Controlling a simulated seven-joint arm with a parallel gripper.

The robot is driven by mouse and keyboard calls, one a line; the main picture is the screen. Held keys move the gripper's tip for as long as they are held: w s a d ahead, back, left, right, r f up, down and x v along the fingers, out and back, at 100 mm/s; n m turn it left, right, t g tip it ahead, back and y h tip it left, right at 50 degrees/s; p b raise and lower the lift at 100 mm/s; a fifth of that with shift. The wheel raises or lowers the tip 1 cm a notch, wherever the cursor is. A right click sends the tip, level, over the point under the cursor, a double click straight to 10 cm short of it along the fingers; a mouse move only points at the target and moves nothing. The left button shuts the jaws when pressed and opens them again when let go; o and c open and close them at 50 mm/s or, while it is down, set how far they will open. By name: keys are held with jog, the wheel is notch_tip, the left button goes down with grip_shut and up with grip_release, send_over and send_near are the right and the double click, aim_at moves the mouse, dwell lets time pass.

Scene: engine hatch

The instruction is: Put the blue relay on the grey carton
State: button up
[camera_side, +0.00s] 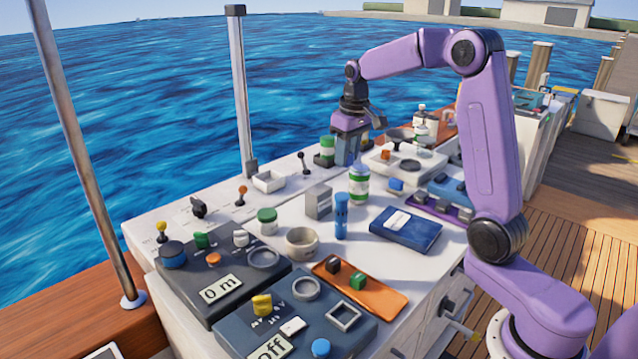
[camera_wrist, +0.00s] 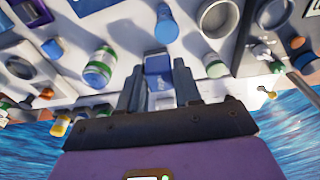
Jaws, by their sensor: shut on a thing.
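My gripper (camera_side: 347,152) is over the back part of the white worktop, beyond the grey carton. In the wrist view my gripper (camera_wrist: 158,80) is shut on the blue relay (camera_wrist: 159,92), a small blue block between its two fingers. The side view does not show the relay clearly, as the fingers cover it. The grey carton (camera_side: 318,201) stands upright on the worktop, between the blue tube and the green-lidded jar. My gripper is apart from the carton. In the wrist view I cannot clearly tell the carton from the held block.
A blue tube (camera_side: 341,216) and a green-banded bottle (camera_side: 359,186) stand close to the carton's right. A green-lidded jar (camera_side: 267,221) and a mug (camera_side: 301,241) are left and in front. A blue book (camera_side: 406,230) lies to the right.

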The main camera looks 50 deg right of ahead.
jog(key=w+d+f, duration=0.2)
jog(key=w+f, duration=0.1)
jog(key=w, duration=0.4)
send_over(318, 189)
jog(key=f, duration=0.5)
jog(key=shift+s+d+f, duration=0.1)
jog(key=shift+s+f, duration=0.2)
jog(key=shift+f, duration=0.1)
jog(key=shift+w+f, duration=0.2)
jog(key=shift+f, duration=1.45)
jog(key=shift+f, duration=0.15)
jog(key=o, duration=1)
